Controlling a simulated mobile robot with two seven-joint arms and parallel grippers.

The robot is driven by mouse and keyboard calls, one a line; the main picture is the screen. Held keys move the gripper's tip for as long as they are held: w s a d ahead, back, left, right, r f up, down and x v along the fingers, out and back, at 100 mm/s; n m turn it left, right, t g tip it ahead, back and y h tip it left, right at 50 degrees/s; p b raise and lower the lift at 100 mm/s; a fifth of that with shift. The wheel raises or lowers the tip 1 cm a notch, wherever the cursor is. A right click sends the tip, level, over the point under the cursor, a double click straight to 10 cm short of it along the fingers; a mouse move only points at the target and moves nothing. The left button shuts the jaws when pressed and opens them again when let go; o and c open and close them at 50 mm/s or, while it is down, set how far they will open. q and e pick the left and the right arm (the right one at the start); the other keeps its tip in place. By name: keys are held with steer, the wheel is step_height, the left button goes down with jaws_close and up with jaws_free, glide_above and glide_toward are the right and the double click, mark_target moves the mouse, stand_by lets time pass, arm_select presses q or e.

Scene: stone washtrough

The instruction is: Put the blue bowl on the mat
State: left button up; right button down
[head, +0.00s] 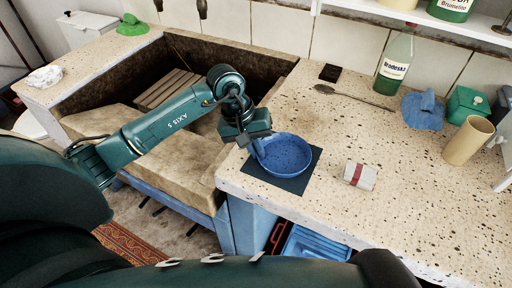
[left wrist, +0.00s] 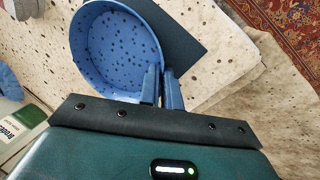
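The blue bowl (head: 287,155) is upright over the dark square mat (head: 296,186) on the speckled counter. The mat's edges and corners show around it. I cannot tell whether its base touches the mat. My left gripper (head: 259,150) is at the bowl's left rim. In the left wrist view the two blue fingers (left wrist: 162,82) are close together with the bowl's wall between them, one inside the bowl (left wrist: 115,50) and one outside. Part of the mat (left wrist: 190,40) shows beside it. My right gripper is not in view.
A white packet with a red band (head: 360,176) lies right of the mat. A spoon (head: 350,96), a bottle (head: 395,62), a blue cloth (head: 423,109) and a tan cylinder (head: 468,140) stand or lie farther off. The stone trough (head: 150,180) is at left.

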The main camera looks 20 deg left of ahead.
arm_select(q)
steer(key=o, duration=0.4)
steer(key=shift+c, duration=0.2)
steer(key=shift+r, duration=0.4)
steer(key=v, duration=1.1)
steer(key=shift+r, duration=0.3)
steer(key=shift+s+f, duration=0.1)
steer(key=shift+s, duration=0.05)
